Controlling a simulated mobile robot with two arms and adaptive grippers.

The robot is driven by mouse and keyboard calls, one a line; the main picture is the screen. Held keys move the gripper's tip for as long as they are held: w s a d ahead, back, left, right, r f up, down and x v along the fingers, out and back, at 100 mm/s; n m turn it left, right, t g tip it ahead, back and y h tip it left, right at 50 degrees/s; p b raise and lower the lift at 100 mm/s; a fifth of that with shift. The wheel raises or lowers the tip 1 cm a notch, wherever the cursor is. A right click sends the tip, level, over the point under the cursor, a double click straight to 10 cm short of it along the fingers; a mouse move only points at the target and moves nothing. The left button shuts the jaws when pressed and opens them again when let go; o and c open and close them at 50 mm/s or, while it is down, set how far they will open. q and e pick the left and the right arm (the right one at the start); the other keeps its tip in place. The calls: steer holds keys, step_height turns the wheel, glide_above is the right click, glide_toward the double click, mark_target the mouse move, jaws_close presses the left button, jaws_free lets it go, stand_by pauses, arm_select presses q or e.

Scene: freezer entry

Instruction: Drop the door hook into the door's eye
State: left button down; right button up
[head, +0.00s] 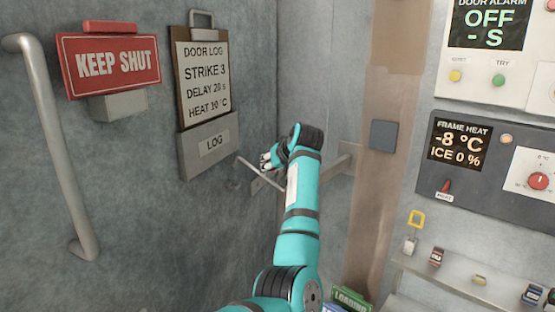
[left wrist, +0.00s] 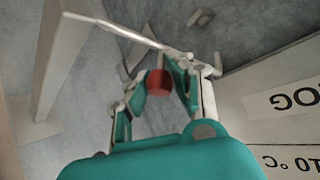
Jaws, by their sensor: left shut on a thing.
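My left gripper (head: 268,160) is beside the corner where the grey door (head: 130,200) meets the frame. In the left wrist view the gripper (left wrist: 160,88) is closed around a red grip (left wrist: 160,82), seemingly the door hook's. A thin metal rod (left wrist: 120,31), the hook's shank, runs across just beyond the fingertips; in the head view the rod (head: 252,166) slants beside the gripper. A small metal fitting (head: 233,184) on the door, below the log holder, may be the eye; it is too small to tell. The rod's tip appears apart from it. My right gripper is out of view.
A pale metal bracket (head: 342,160) stands out from the frame behind my arm. The log board (head: 204,75) and its LOG holder (head: 210,145) hang on the door close by. A long door handle (head: 58,150) is at left; control panels (head: 490,165) are at right.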

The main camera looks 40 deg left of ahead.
arm_select(q)
steer(key=shift+s+a+f, duration=0.2)
steer(key=shift+a+f, duration=1.15)
steer(key=shift+a, duration=0.15)
stand_by(0.3)
steer(key=c, duration=1.2)
jaws_free()
steer(key=shift+s+r, duration=0.2)
steer(key=shift+s, duration=0.05)
steer(key=shift+o, duration=0.7)
steer(key=shift+w+f, duration=0.15)
steer(key=shift+w, duration=0.05)
steer(key=v, duration=1.2)
steer(key=shift+c, duration=0.4)
